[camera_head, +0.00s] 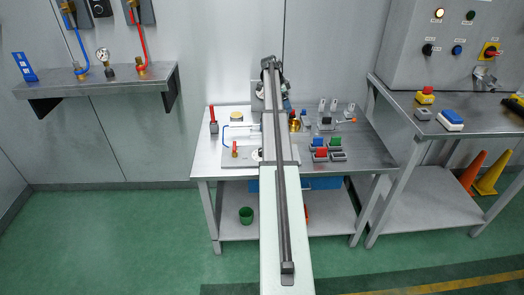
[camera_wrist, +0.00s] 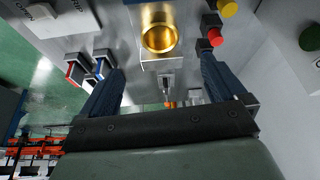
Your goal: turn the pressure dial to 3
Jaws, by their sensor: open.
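I cannot tell for certain which part is the pressure dial; no numbers are readable. In the wrist view my gripper (camera_wrist: 158,42) is open, its two dark fingers spread wide with nothing held between them. A brass ring-shaped fitting (camera_wrist: 159,36) on a grey block shows beyond the gap between the fingers. In the head view the brass fitting (camera_head: 294,125) stands on the table just right of my arm. My arm hides the middle of the table and most of the gripper. A round white-faced gauge (camera_head: 102,54) is on the wall shelf.
The metal worktable (camera_head: 375,155) holds red, green and grey blocks (camera_head: 321,153) at right. A control cabinet (camera_head: 445,35) with knobs and lamps stands at far right. In the wrist view, red (camera_wrist: 215,36) and yellow (camera_wrist: 228,8) buttons sit near the right finger.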

